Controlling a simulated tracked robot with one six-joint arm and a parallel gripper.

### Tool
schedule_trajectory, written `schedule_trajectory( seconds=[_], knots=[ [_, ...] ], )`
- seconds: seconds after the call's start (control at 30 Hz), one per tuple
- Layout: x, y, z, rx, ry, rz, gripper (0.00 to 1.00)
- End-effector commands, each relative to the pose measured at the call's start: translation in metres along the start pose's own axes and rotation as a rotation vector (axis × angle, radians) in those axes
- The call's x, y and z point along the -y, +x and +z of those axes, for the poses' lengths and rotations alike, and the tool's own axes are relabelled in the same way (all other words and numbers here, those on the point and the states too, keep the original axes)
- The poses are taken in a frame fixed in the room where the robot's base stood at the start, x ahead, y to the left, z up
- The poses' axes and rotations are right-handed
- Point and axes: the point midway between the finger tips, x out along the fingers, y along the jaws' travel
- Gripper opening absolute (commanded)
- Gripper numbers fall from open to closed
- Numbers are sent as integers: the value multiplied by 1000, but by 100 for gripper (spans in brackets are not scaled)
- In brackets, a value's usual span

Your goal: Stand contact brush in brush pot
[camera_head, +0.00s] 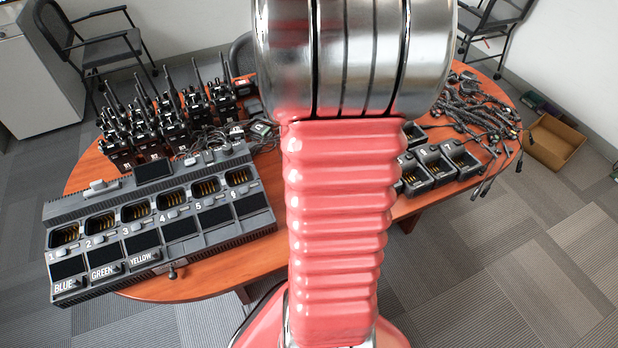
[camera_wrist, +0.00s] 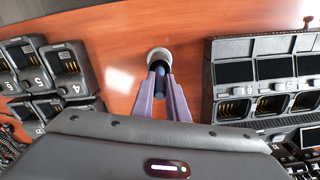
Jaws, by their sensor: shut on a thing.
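In the wrist view my gripper (camera_wrist: 161,88) has two purple fingers closed on the contact brush (camera_wrist: 159,82), a slim dark blue and black stick. The brush pot (camera_wrist: 158,54) is a small round light grey cup on the orange-brown wooden table, just beyond the fingertips. The brush's far end overlaps the pot's dark opening. I cannot tell whether that end is inside the pot or above it. In the head view my arm covers the middle, so gripper, brush and pot are hidden there.
A large numbered charger (camera_head: 160,233) fills the table's left front; it shows at right in the wrist view (camera_wrist: 262,57). Small single chargers (camera_head: 436,164) stand on the other side. Bare wood surrounds the pot.

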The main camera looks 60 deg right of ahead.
Motion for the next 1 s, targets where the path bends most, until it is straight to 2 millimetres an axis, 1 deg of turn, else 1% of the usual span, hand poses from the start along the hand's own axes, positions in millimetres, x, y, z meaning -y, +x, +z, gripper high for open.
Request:
schedule_trajectory(
  seconds=[0.1, 0.23, 0.63, 0.67, 0.9, 1.0],
  knots=[
    [0, 16, 1, 5, 0, 0, 0],
    [0, 29, 0, 2, 1, 0, 0],
    [-1, 32, 0, 1, 2, 0, 0],
    [-1, 32, 0, 1, 2, 0, 15],
    [-1, 32, 0, 1, 2, 0, 32],
    [-1, 32, 0, 1, 2, 0, 32]
  ],
)
